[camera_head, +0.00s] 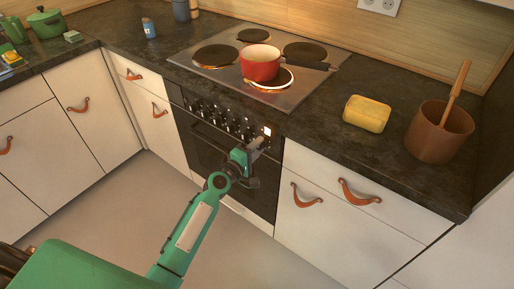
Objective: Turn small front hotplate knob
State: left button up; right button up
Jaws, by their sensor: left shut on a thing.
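The oven's control panel (215,118) carries a row of several small dark knobs with bright marks. My left gripper (257,144) is at the right end of this row, shut on a knob there; the fingers hide most of that knob. A small bright light (267,130) shows just above the fingers. The hotplate unit (225,79) above has several round dark plates. The front right plate (285,80) has a bright orange-white rim, and a red pan (260,66) covers part of it. My right gripper is not in view.
A yellow block (367,113) and a brown pot (437,136) with a wooden utensil stand on the counter at the right. Orange leather pulls (359,192) stick out from the white cabinet fronts. The floor (120,203) in front is clear.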

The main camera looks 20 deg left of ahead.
pick_arm(q)
jog(key=o, duration=0.9)
jog(key=shift+a, duration=0.1)
jog(key=shift+o, duration=0.2)
jog(key=b+v, duration=0.1)
jog(key=v, duration=1.3)
jog(key=shift+b, duration=0.3)
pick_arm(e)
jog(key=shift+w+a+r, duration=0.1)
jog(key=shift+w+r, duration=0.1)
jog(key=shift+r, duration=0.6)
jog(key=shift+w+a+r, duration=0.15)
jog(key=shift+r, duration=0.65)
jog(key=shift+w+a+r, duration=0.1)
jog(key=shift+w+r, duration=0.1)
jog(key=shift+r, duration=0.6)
pick_arm(q)
jog(key=shift+w, duration=0.1)
